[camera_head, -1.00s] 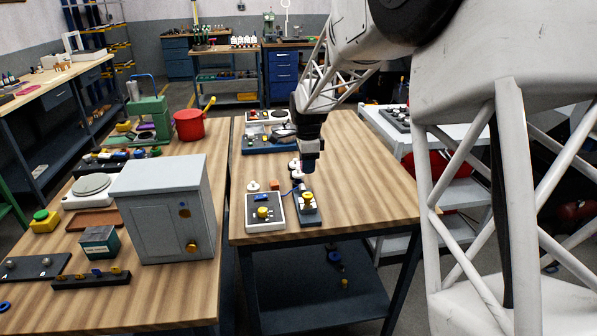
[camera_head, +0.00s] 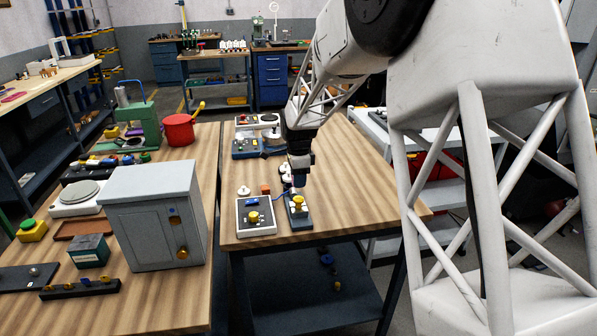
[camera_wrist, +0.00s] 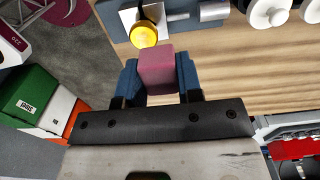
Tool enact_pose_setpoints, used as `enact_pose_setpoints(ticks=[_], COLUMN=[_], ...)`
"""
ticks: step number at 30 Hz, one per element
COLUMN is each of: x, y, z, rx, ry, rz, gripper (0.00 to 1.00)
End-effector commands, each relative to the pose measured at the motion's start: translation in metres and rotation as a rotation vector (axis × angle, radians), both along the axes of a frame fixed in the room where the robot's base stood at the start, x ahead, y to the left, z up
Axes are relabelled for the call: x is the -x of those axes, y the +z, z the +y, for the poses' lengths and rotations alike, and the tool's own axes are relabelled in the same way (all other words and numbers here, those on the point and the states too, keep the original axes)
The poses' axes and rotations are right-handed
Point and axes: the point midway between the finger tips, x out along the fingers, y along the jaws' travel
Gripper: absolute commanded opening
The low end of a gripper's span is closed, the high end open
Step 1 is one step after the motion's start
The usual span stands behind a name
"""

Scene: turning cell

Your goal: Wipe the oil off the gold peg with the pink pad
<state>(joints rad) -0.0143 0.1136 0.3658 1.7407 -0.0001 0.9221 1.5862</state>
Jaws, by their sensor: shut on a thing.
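The gold peg (camera_wrist: 144,34) shows in the wrist view as a round yellow top on a grey-blue block. In the head view the peg (camera_head: 297,201) stands on a small dark block (camera_head: 300,222) near the front of the middle bench. My gripper (camera_wrist: 158,82) is shut on the pink pad (camera_wrist: 157,68), whose far end sticks out past the blue fingers. The pad's far edge is right beside the peg's top; I cannot tell if they touch. In the head view my gripper (camera_head: 299,184) is just above the peg and hides the pad. Oil cannot be made out.
A control box (camera_head: 256,229) with a yellow knob stands just left of the block. White round parts (camera_head: 285,172) and a small brown block (camera_head: 265,189) lie behind. A grey cabinet (camera_head: 153,225) stands on the left bench. The bench right of the block is clear.

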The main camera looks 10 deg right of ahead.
Motion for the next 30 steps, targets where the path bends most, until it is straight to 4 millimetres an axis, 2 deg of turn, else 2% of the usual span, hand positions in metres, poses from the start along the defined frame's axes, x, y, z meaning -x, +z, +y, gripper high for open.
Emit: enact_pose_setpoints(ticks=[12,14,27,30], x=[0.003,0.009,0.039,0.035], y=[-0.041,-0.04,-0.044,-0.044], z=[0.001,0.002,0.007,0.006], rx=[0.0,0.0,0.0,0.0], ry=[0.0,0.0,0.0,0.0], rz=[0.0,-0.001,0.001,0.001], gripper=[0.14,0.11,0.11,0.11])
